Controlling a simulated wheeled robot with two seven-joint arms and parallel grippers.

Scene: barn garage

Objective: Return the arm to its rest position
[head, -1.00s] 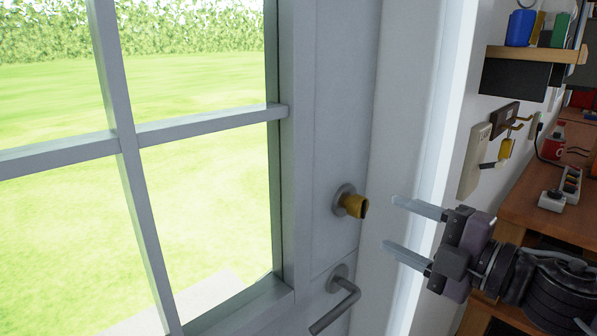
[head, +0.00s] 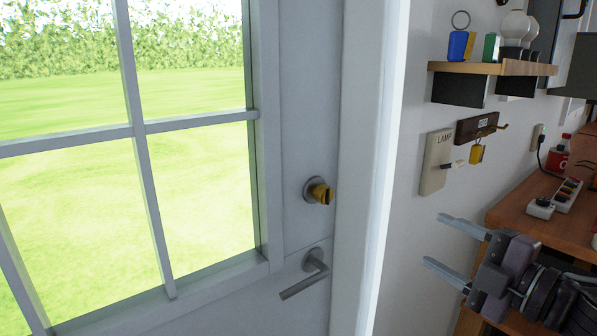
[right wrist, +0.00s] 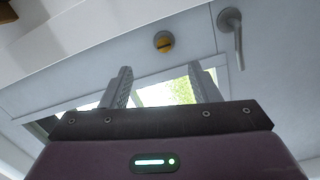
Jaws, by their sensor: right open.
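My right gripper (head: 445,247) is open and empty at the lower right of the head view, in front of the wall to the right of the door frame. Its two fingers point left and are apart from everything. In the right wrist view the fingers (right wrist: 158,88) also show open with nothing between them. The white door (head: 295,130) has a yellow lock knob (head: 320,193) on a round grey plate and a grey lever handle (head: 306,283) below it. My left gripper is not in view.
A lamp switch panel (head: 435,165) and a key rack (head: 478,127) with a yellow-tagged key (head: 477,152) are on the wall. A small shelf (head: 490,68) holds several items above. A wooden workbench (head: 530,210) with a power strip (head: 568,195) stands at the right.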

